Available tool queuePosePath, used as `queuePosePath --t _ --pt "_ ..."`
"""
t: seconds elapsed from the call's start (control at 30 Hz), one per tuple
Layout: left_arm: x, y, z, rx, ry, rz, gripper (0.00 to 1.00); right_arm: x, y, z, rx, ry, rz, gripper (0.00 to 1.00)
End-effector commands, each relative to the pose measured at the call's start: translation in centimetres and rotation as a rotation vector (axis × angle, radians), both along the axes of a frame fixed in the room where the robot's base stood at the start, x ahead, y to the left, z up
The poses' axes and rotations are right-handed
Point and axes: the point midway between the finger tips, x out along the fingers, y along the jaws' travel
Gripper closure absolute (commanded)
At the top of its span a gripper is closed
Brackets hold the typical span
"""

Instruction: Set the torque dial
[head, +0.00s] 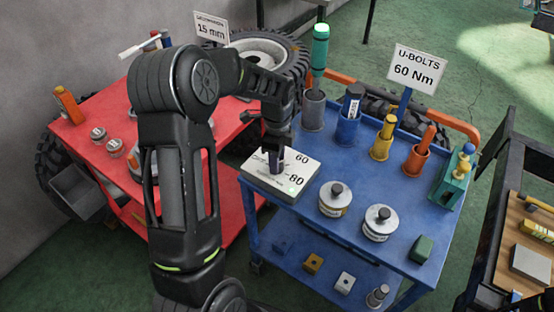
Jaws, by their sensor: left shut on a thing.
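The torque dial box (297,178) is a pale panel on a dark base at the left end of the blue cart. My left gripper (277,153) points down over the panel and is shut on the dark knob (277,167) of the dial. The fingers hide much of the knob, and I cannot tell where its pointer stands. A white sign (414,68) above the cart reads "U-BOLTS 60 Nm". My right gripper is not in view.
The blue cart (310,228) also bears holders with tools, including a green-handled one (320,45), two round tins (335,199) and a green block (421,248). A red table (88,143) stands left, behind my left arm. A wooden-topped bench (515,235) stands at the right.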

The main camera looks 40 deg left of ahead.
Motion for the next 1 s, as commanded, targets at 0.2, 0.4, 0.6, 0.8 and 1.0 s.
queuePosePath --t 0.2,0.4,0.6,0.8,1.0 --pt "0.0 0.0 0.0 0.000 -0.001 0.047 1.00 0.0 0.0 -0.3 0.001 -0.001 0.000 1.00" --pt "0.0 0.0 -0.1 0.001 -0.001 0.149 1.00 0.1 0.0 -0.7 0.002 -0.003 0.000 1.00" --pt "0.0 0.0 -0.1 0.000 -0.001 0.304 1.00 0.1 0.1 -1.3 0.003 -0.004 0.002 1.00" --pt "0.0 0.0 -0.1 0.001 -0.002 0.491 1.00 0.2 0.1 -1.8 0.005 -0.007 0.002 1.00" --pt "0.0 0.0 -0.1 0.000 -0.001 0.682 1.00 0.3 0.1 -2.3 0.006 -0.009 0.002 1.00"
